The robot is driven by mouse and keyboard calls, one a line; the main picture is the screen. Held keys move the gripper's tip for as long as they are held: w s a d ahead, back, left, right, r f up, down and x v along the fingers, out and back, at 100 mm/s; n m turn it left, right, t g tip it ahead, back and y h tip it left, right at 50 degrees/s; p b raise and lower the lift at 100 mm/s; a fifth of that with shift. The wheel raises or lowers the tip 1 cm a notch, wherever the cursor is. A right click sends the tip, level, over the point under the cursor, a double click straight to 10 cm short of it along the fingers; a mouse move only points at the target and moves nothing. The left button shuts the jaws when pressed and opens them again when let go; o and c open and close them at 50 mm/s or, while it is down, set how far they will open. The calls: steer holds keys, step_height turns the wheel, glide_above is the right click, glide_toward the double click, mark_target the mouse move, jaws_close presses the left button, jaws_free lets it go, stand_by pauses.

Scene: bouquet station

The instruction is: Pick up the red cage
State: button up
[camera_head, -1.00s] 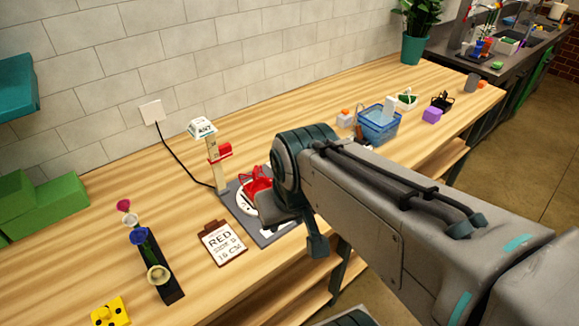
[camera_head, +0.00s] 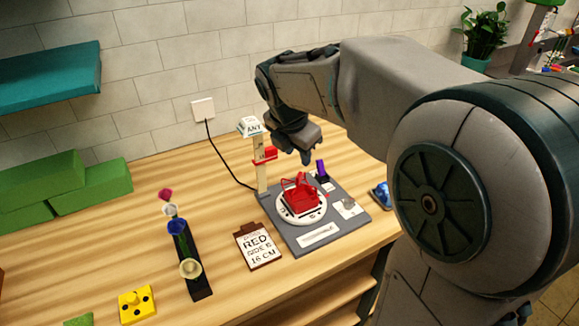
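The red cage (camera_head: 300,194) sits on a round white dial (camera_head: 284,213) on a grey base board (camera_head: 322,240). It is a small red open-framed piece with thin prongs on top. My gripper (camera_head: 305,157) points down, just above and behind the cage in the picture. It looks apart from the cage, with nothing visible in it. Its fingers overlap from this side, so their opening is hidden.
A post with a red slider (camera_head: 265,154) stands at the board's left. A purple piece (camera_head: 321,170) stands on the board's back right. A clipboard (camera_head: 258,246) lies in front. A black rack of coloured pieces (camera_head: 200,283) and yellow block (camera_head: 137,305) are left.

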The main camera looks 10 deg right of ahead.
mark_target(298, 175)
steer(key=w+f+n, duration=0.1)
steer(key=w+f, duration=0.1)
steer(key=f, duration=0.2)
steer(key=w+d+f+n, duration=0.1)
steer(key=w+f, duration=0.2)
steer(key=f, duration=0.2)
steer(key=w+d+f+n, duration=0.1)
steer(key=w+f+n, duration=0.1)
steer(key=f, duration=0.2)
steer(key=shift+w+d+f+p, duration=0.1)
steer(key=shift+w+f+p, duration=0.15)
steer(key=shift+w+p, duration=0.15)
jaws_close()
